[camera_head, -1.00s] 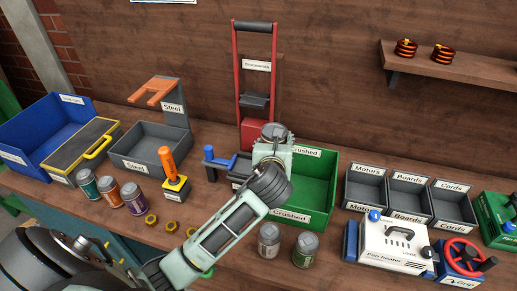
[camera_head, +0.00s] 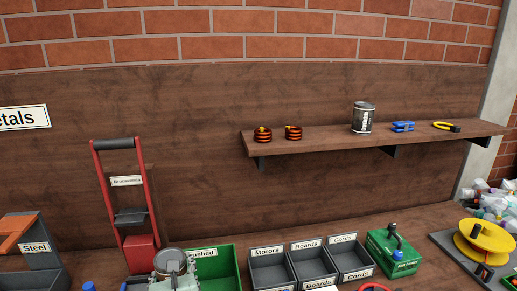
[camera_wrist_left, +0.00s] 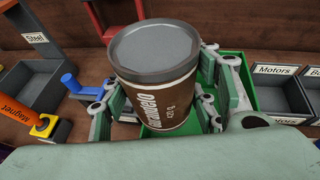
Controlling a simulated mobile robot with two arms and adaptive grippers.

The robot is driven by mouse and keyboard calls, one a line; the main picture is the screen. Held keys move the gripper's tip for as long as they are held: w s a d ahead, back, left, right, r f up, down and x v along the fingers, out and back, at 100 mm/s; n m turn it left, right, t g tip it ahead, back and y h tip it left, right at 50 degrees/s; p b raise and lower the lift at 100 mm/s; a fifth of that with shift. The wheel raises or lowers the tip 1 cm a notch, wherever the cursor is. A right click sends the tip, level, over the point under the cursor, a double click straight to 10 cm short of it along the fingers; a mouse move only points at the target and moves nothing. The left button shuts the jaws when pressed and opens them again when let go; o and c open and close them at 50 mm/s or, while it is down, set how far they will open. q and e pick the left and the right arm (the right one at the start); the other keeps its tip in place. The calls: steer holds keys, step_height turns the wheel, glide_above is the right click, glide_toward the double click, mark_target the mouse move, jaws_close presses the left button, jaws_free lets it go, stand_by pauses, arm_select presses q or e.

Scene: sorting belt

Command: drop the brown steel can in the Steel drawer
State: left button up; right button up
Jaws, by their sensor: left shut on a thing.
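In the head view the can's round lid (camera_head: 172,261) shows at the bottom edge, in front of the green Crushed bin. The Steel drawer is a grey open bin (camera_wrist_left: 32,78) left of the can in the left wrist view, with a "Steel" label (camera_wrist_left: 36,38) on its upright. My right gripper is not in view.
A red-framed crusher (camera_head: 140,240) stands behind the can. The green Crushed bin (camera_head: 224,270) and grey Motors, Boards and Cords bins (camera_head: 313,264) lie to the right.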

arm_select(q)
steer(key=s+d+r+b, duration=0.1)
steer(key=s+d+r, duration=0.1)
steer(key=s, duration=1.1)
steer(key=shift+s+d+n+y, duration=0.3)
steer(key=shift+d+n+y, duration=0.1)
steer(key=shift+d, duration=0.35)
